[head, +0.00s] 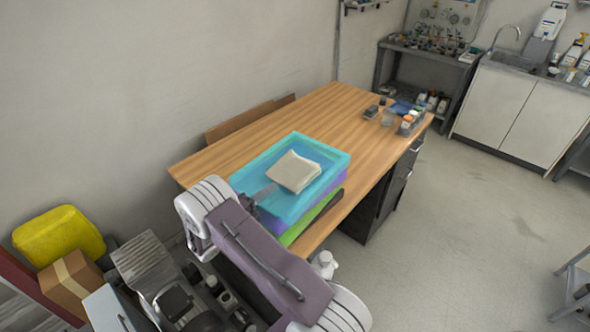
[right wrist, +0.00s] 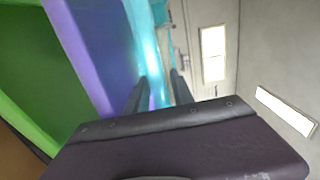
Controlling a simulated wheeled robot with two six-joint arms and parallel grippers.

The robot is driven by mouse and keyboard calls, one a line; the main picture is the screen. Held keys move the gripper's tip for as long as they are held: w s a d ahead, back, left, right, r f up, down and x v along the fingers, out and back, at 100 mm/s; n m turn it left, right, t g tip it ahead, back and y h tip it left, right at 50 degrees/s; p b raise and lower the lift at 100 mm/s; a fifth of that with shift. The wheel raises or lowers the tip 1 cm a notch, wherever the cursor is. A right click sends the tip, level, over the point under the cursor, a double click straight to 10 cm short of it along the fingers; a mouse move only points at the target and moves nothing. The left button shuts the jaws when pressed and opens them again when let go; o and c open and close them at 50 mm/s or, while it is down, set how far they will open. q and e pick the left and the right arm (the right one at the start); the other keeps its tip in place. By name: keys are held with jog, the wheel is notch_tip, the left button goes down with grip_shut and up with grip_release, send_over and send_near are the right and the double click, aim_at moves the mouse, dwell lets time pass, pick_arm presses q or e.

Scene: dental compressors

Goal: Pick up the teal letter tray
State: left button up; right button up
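The teal letter tray (head: 325,157) lies on top of a stack on the wooden desk, with a cream folded paper or cloth item (head: 294,172) inside it. A purple tray (head: 268,222) and a green tray (head: 292,233) are under it. My right gripper (head: 264,193) is at the tray's near left rim. In the right wrist view, its two fingers (right wrist: 160,92) stand apart with the teal tray's wall (right wrist: 150,62) showing between them. I cannot tell whether they touch it. My left gripper is out of view.
The wooden desk (head: 225,150) has free room behind the stack. Small bottles and a grey caddy (head: 408,125) stand at its far right end. A wall runs along the left. Equipment and a yellow container (head: 60,236) are at lower left. Open floor lies to the right.

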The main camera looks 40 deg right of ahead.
jog(key=shift+d, duration=0.25)
jog(key=shift+a, duration=0.15)
jog(key=c, duration=0.6)
jog(key=shift+s, duration=0.1)
grip_shut()
jog(key=shift+s+a+f, duration=0.1)
jog(key=shift+f, duration=0.05)
